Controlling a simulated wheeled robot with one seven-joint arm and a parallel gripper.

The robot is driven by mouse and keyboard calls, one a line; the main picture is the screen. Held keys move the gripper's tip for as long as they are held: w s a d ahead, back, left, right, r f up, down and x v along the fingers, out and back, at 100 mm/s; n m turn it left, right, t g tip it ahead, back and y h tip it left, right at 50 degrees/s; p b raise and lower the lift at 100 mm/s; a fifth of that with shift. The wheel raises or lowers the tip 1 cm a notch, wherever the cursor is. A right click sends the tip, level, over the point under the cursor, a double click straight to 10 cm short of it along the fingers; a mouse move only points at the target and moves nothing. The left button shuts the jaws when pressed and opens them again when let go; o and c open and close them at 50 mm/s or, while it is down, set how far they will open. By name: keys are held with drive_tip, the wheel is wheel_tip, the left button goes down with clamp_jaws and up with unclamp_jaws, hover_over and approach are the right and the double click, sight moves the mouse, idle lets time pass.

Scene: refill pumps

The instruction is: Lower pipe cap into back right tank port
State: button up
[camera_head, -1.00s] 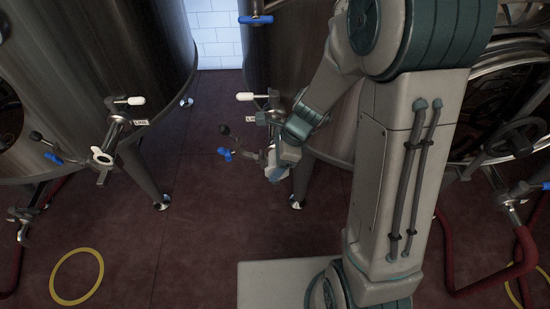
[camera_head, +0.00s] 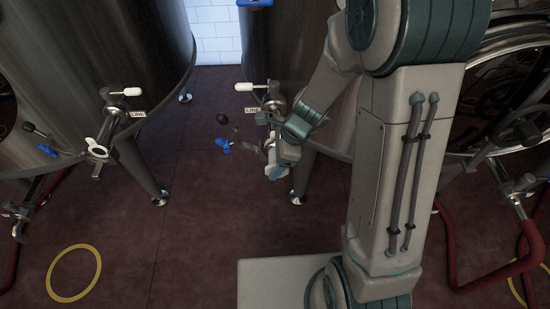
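The right-hand tank (camera_head: 285,45) at the back is a dark steel vessel on legs. Its outlet fitting (camera_head: 266,112) carries a white-handled valve (camera_head: 243,87) and a blue-handled valve (camera_head: 223,144). My gripper (camera_head: 274,172) is at the end of my arm, just below and in front of this fitting. It is small and partly hidden by my own wrist, so its fingers cannot be made out. I cannot make out a pipe cap, and I cannot tell whether the gripper touches the fitting.
Another steel tank (camera_head: 95,50) stands at the left, with a similar outlet fitting (camera_head: 100,148) and white handle (camera_head: 132,91). A tank leg (camera_head: 301,178) is close to my gripper. Red hoses (camera_head: 490,278) lie at the right. The floor between the tanks is clear.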

drive_tip(key=shift+o, duration=0.8)
drive_tip(key=shift+w+d, duration=0.15)
drive_tip(key=shift+o, duration=0.4)
drive_tip(key=shift+w+d+r+p, duration=0.15)
drive_tip(key=shift+r+p, duration=0.55)
drive_tip(key=shift+p, duration=0.1)
drive_tip(key=p+v, duration=0.5)
drive_tip(key=v, duration=0.2)
drive_tip(key=shift+s+f, duration=0.15)
drive_tip(key=shift+s, duration=0.2)
